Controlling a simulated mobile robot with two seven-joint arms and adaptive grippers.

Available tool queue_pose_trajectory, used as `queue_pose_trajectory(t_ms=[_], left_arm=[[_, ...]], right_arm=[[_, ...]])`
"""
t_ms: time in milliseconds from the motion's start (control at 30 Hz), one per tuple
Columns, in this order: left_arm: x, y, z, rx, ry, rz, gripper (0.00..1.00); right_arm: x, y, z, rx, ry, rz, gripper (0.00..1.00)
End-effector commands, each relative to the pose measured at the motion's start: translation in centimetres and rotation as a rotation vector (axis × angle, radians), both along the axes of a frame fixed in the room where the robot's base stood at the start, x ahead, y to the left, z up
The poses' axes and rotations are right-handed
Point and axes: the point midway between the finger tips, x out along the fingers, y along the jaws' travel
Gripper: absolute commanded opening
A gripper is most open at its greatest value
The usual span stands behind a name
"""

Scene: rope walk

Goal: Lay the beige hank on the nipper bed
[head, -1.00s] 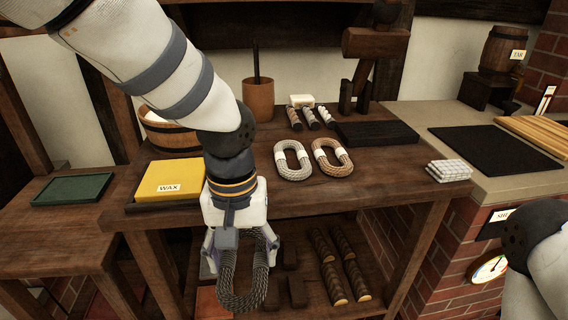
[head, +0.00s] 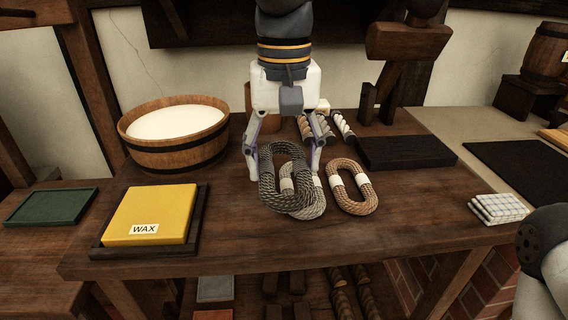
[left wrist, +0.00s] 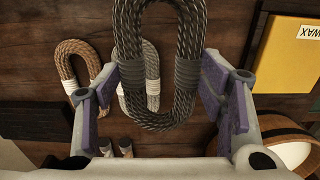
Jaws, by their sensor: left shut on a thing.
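My left gripper (head: 284,160) is shut on a dark grey hank (head: 268,190), which also shows between the fingers in the left wrist view (left wrist: 150,118). The dark hank overlaps a pale grey hank (head: 317,208) in the picture; in the wrist view the pale hank (left wrist: 152,60) lies beyond it. The tan hank (head: 371,195), the closest to beige, lies on the bench just right of these, free of the gripper. It also shows in the wrist view (left wrist: 68,70). A low black slab (head: 405,152), possibly the nipper bed, lies behind right, bare. My right gripper is out of view.
A yellow wax block (head: 150,212) on a dark tray and a wooden tub (head: 176,148) stand left. Short rope pieces (head: 342,126) lie behind the hanks. A folded checked cloth (head: 498,208) lies near the right end. The bench front is clear.

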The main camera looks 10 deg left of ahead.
Motion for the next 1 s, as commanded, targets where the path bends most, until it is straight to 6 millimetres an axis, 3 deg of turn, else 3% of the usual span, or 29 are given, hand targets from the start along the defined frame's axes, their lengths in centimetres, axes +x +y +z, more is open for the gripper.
queue_pose_trajectory(t_ms=[200, 367, 500, 833, 867, 933, 1000], left_arm=[[-0.1, 3.8, -4.5, -0.001, 0.004, -0.001, 0.29], [-0.1, 5.4, -6.4, -0.001, 0.005, 0.0, 0.29], [-0.1, 5.3, -9.0, 0.001, 0.004, -0.002, 0.29], [0.0, 5.2, -9.4, 0.001, -0.002, -0.002, 0.29], [0.0, 5.2, -9.4, 0.0, -0.001, -0.001, 0.68], [0.0, 5.2, -9.4, 0.0, -0.001, -0.001, 0.84], [0.0, 5.2, -9.4, 0.0, -0.001, -0.001, 0.85]], right_arm=[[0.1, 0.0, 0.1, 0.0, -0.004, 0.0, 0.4], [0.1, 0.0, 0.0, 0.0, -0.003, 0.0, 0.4], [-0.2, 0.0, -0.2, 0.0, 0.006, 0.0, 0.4], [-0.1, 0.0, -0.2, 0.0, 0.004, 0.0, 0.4], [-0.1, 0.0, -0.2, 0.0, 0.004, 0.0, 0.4], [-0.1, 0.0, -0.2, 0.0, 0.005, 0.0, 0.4], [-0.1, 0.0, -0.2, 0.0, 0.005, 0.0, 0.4]])
